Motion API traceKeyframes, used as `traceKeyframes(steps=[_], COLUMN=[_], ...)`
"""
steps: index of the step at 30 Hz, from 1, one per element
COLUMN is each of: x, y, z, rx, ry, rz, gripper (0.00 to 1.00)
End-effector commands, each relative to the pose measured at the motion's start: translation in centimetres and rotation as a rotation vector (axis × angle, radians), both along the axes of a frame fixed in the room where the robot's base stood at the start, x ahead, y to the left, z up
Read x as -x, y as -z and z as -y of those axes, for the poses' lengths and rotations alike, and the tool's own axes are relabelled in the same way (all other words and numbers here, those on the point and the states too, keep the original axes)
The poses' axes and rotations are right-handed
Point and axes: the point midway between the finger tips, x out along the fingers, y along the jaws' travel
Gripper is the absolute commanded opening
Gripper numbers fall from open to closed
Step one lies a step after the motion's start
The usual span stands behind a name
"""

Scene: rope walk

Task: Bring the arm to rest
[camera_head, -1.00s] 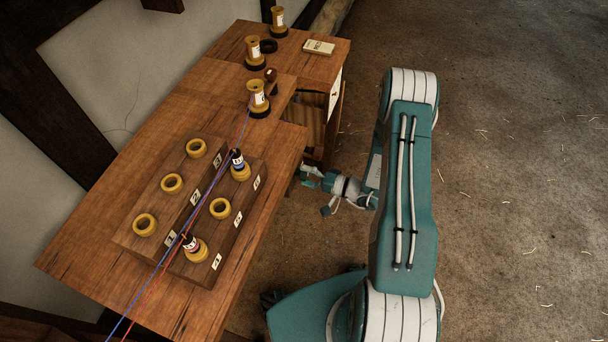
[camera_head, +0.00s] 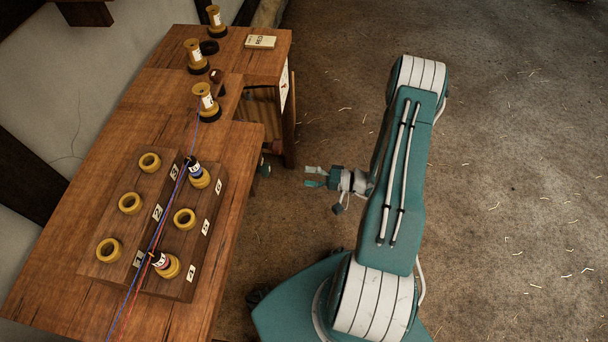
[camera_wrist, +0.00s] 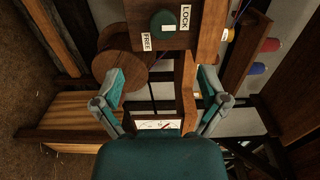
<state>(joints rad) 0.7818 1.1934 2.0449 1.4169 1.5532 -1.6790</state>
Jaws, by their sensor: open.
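My gripper (camera_head: 316,177) is open and empty in the head view. It hangs over the floor to the right of the wooden bench (camera_head: 243,160), apart from it. My teal arm bends down to it from the right. In the wrist view the two fingers of my gripper (camera_wrist: 160,95) are spread wide with nothing between them. Beyond them is a wooden frame with a dark green knob (camera_wrist: 163,24) between a FREE label (camera_wrist: 147,42) and a LOCK label (camera_wrist: 185,17). A round wooden disc (camera_wrist: 120,62) lies behind the left finger.
A wooden block (camera_head: 216,222) with yellow-ringed holes and two bobbins sits on the bench. A red and a blue strand run across it to a spool (camera_head: 207,103).

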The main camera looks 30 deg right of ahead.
Motion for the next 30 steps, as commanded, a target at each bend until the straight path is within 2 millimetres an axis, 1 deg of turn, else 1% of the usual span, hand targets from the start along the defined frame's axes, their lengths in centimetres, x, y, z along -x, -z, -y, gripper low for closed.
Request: traceKeyframes(steps=[10,13,14,20,24,30], x=[0.0,-0.3,-0.4,-0.5,0.0,1.5], y=[-0.1,-1.1,-1.7,-7.1,-10.7,-15.2], z=[-0.1,-0.4,-0.6,-3.0,-4.7,-6.9], rx=[0.001,0.013,0.02,0.111,0.205,0.38], ry=[-0.003,-0.04,-0.062,-0.275,-0.412,-0.562], rz=[-0.001,-0.007,-0.011,-0.079,-0.14,-0.225], gripper=[0.93,0.93,0.93,0.93,0.93,0.93])
